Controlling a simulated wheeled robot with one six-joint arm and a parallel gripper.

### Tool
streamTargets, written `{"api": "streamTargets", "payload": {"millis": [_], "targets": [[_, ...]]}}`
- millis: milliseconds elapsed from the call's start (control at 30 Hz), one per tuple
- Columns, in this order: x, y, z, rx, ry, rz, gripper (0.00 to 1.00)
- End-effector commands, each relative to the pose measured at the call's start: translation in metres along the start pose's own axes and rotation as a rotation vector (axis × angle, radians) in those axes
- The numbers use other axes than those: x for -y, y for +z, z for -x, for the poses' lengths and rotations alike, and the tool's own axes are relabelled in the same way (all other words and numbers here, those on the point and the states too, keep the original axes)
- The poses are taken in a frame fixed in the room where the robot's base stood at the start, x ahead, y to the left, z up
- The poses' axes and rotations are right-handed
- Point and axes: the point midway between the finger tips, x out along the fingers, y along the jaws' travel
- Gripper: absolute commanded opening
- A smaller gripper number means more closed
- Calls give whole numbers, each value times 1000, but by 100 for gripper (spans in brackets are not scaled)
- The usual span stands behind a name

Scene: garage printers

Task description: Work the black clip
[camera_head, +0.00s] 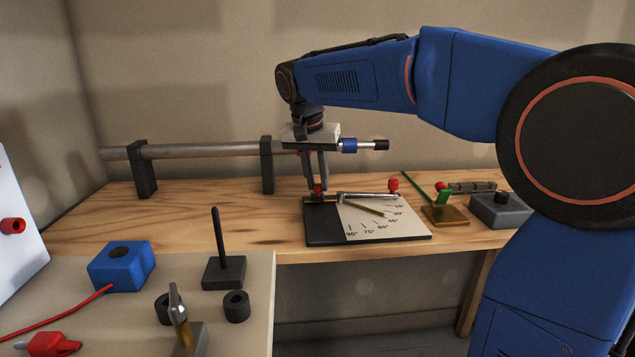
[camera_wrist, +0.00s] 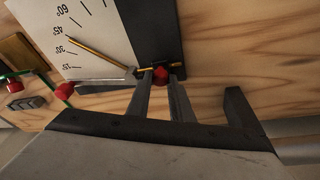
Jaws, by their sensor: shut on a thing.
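A flat board (camera_head: 325,234) with a black left strip and a white angle scale (camera_head: 385,222) lies on the wooden bench. A silver rod (camera_head: 368,195) lies along its far edge, with a red knob (camera_head: 318,190) near its left end and another red knob (camera_head: 393,185) at its right. A thin brass pointer (camera_head: 362,207) slants across the scale. My gripper (camera_head: 316,184) points down at the left end, its fingers shut on the left red knob, which also shows in the wrist view (camera_wrist: 158,84). I cannot pick out a black clip with certainty; the fingers hide part of the spot.
A grey pipe (camera_head: 210,149) on black supports (camera_head: 144,168) runs behind my gripper. A brass block with a green lever (camera_head: 444,214) and a grey box (camera_head: 500,210) stand right of the board. A nearer table holds a blue block (camera_head: 121,268) and a black post (camera_head: 219,240).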

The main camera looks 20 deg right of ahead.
Motion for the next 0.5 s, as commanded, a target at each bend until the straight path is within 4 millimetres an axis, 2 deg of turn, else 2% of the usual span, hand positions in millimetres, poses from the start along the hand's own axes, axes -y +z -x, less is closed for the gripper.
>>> {"api": "streamTargets", "payload": {"millis": [500], "targets": [[9,-24,0,344,131,54,0]]}}
